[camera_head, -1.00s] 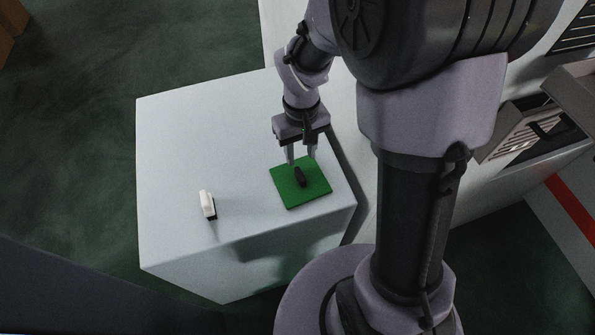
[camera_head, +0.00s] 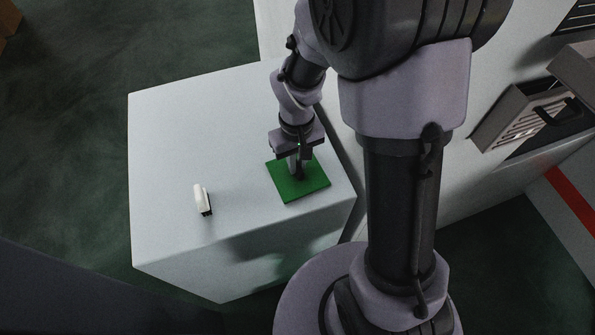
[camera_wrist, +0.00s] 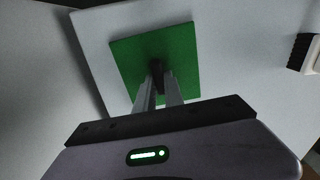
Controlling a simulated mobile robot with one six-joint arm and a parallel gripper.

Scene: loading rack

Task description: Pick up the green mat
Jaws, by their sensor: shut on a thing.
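The green mat (camera_head: 308,187) is a flat square near the right end of the white table top in the head view. It also shows in the wrist view (camera_wrist: 130,65). A dark upright handle (camera_wrist: 157,70) stands at the middle of the mat. My gripper (camera_head: 298,170) is over the mat, with its fingers shut on this handle. In the wrist view, my gripper (camera_wrist: 159,88) has one finger on each side of the handle. The handle is mostly hidden by the fingers in the head view. I cannot tell any gap between the mat and the table.
The white table (camera_head: 180,120) has free room left of and behind the mat. A white block with a dark edge (camera_head: 202,199) lies left of the mat; it shows at the right of the wrist view (camera_wrist: 305,54). A slotted rack unit (camera_head: 520,115) is at the far right.

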